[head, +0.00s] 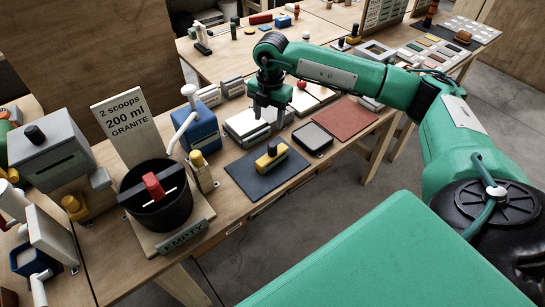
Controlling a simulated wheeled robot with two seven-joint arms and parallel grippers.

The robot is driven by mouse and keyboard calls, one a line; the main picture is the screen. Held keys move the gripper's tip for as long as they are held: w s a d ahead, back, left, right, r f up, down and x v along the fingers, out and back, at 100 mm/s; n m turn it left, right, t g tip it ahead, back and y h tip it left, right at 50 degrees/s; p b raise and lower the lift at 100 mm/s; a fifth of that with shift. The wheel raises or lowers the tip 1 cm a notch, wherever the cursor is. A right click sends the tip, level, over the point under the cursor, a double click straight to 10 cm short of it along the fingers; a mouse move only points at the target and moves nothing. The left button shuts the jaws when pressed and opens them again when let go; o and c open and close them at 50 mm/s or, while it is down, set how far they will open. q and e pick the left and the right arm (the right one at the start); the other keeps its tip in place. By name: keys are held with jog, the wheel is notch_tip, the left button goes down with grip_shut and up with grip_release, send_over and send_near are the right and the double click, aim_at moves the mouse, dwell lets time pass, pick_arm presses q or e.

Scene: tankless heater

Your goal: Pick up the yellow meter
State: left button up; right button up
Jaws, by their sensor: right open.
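A yellow block-shaped meter (270,160) with a dark knob on top and a pale strip on its front lies on a dark grey mat (258,182) near the middle of the bench. My right gripper (268,118) points down, open, behind and above the meter, over a white flat device (240,128). I see nothing between its fingers, and it is apart from the meter. My left gripper is out of view.
Left of the mat stand a small yellowish block (201,180), a blue container (200,130) and a black bucket (160,215) with a red-handled bar across it. A black-framed tray (313,138) and a reddish mat (343,118) lie to the right.

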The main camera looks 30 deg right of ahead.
aim_at(272, 144)
jog(key=shift+h, duration=0.3)
jog(key=f, duration=0.2)
jog(key=d+f+p, duration=0.1)
jog(key=f, duration=0.2)
jog(key=f+p, duration=0.1)
jog(key=f, duration=0.1)
jog(key=shift+d+f, duration=0.2)
jog(key=shift+f, duration=0.2)
notch_tip(272, 144, down, 5)
jog(key=shift+a+r+p, duration=0.1)
jog(key=shift+r+p, duration=0.05)
jog(key=shift+p, duration=0.95)
jog(key=shift+f, duration=0.45)
grip_shut()
jog(key=shift+w+r, duration=0.1)
notch_tip(272, 144, up, 20)
jog(key=b, duration=0.4)
jog(key=shift+b, duration=0.3)
